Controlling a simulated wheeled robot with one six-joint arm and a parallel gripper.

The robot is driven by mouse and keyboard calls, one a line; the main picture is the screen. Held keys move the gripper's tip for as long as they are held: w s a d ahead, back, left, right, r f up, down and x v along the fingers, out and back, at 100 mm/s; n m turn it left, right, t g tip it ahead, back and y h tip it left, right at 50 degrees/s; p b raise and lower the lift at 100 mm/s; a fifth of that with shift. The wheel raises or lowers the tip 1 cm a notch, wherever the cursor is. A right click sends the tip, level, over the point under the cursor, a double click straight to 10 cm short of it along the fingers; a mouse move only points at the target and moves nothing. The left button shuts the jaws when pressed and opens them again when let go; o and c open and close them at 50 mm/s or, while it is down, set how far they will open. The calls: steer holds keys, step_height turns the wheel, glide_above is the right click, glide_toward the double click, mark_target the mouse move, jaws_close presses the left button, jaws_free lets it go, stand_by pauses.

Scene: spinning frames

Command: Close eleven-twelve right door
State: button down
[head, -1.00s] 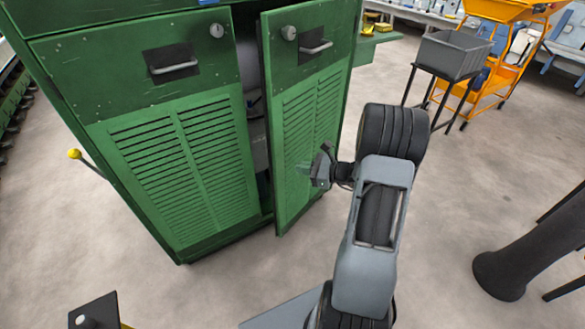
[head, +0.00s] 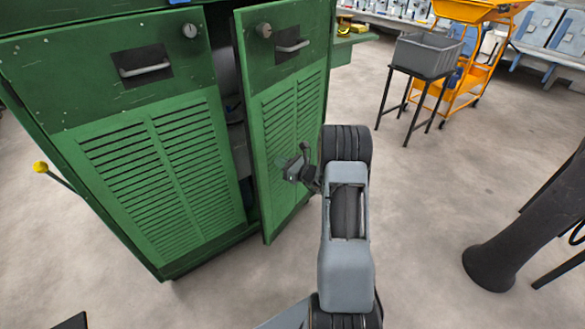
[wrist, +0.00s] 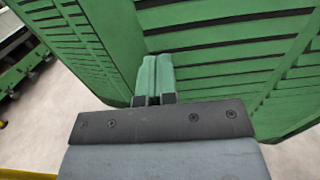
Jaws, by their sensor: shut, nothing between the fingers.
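The right door (head: 290,110) of the green cabinet is green and louvred, with a silver handle in a dark recess and a round lock. It stands partly open, and a dark gap separates it from the left door (head: 155,150), which looks shut. My gripper (head: 288,168) is at the outer face of the right door, at the louvres around mid-height. In the wrist view my gripper (wrist: 156,75) has its two fingers together and empty, close in front of the louvred green panel (wrist: 230,50). I cannot tell whether the fingertips touch it.
A grey bin (head: 428,54) on a dark stand and an orange cart (head: 475,70) stand at the back right. A dark column (head: 500,255) stands at the right. A yellow-knobbed lever (head: 42,168) sticks out at the cabinet's left. The floor between is clear.

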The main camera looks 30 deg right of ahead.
steer(key=shift+x, duration=1.45)
